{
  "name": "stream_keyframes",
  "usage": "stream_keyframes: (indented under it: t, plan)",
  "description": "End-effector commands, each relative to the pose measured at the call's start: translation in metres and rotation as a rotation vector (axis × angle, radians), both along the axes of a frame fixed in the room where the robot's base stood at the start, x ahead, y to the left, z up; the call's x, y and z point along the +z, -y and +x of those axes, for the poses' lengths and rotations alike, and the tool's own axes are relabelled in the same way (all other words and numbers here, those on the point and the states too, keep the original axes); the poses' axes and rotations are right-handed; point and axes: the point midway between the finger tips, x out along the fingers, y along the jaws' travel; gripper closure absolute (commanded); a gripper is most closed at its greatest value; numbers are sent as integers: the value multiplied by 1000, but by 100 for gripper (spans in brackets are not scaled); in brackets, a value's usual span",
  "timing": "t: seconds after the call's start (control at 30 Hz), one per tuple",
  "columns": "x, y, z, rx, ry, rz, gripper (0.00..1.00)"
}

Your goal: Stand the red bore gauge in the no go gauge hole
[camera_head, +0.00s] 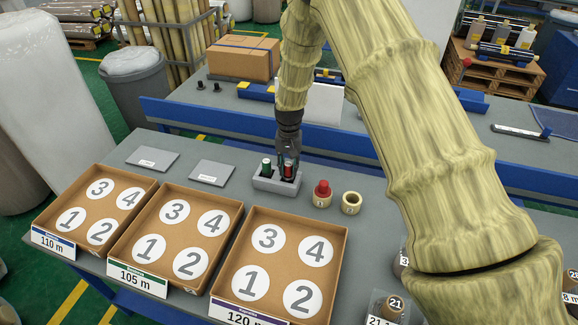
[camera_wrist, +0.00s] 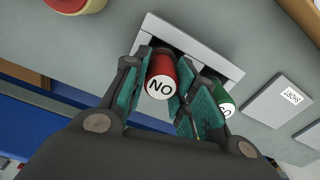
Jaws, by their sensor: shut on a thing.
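The red bore gauge (camera_wrist: 161,80), marked "NO" on its end, is between the pads of my gripper (camera_wrist: 164,65), which is shut on it. In the head view my gripper (camera_head: 288,174) points down over the right part of the grey gauge holder (camera_head: 270,185), with the red gauge (camera_head: 288,168) upright in it. Whether the red gauge's lower end is inside the hole or just above it, I cannot tell. The green gauge (camera_head: 266,166) stands in the left part of the holder; it also shows beside my finger in the wrist view (camera_wrist: 226,104).
Right of the holder stand a cream core with a red top (camera_head: 322,194) and an open cream core (camera_head: 351,204). Numbered trays (camera_head: 338,262) fill the table front. Two grey plates (camera_head: 212,173) lie to the left. A blue rail (camera_head: 210,121) runs behind.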

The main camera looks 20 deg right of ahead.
Motion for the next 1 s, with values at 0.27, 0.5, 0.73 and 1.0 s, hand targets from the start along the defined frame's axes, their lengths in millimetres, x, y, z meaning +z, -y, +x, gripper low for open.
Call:
stream_keyframes:
  t: [0.27, 0.5, 0.73, 1.0]
  plan:
    - [-3, 0, 0, 0, 0, 0, 100]
    - [-5, 0, 0, 0, 0, 0, 100]
    - [-8, 0, 0, 0, 0, 0, 71]
    - [-7, 0, 0, 0, 0, 0, 47]
